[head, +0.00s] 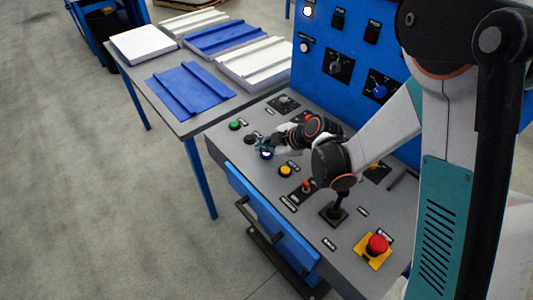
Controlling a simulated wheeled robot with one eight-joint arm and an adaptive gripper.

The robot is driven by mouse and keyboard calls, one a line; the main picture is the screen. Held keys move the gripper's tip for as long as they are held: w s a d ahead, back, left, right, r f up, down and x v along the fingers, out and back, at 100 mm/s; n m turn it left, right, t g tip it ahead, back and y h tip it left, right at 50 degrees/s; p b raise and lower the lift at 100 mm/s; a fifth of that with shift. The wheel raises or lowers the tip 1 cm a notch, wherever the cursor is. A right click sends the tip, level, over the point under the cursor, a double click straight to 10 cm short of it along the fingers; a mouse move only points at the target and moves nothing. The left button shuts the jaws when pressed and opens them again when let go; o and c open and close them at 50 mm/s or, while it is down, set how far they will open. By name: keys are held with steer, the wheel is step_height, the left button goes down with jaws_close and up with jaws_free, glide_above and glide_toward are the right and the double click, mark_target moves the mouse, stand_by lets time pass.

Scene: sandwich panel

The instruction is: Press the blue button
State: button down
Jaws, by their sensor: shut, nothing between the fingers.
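The blue button (267,155) sits on the grey sloping top of the control panel (227,151), between a black button and a yellow button. Its top is partly covered by my gripper (264,147). My gripper is shut, with its fingertips right at the blue button. I cannot tell for certain whether they touch it or how far it is pressed.
A green button (235,125), a black button (250,135), a yellow button (285,171) and a red emergency stop (377,244) share the panel top. A black joystick (335,211) stands nearby. A side table (190,126) with blue and white panels adjoins at left.

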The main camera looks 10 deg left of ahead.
mark_target(265, 154)
steer(key=shift+f, duration=0.4)
stand_by(0.7)
steer(key=shift+r, duration=0.85)
steer(key=shift+r+p, duration=0.1)
steer(key=shift+p, duration=0.25)
steer(key=shift+r+p, duration=1.55)
steer(key=shift+r, duration=0.85)
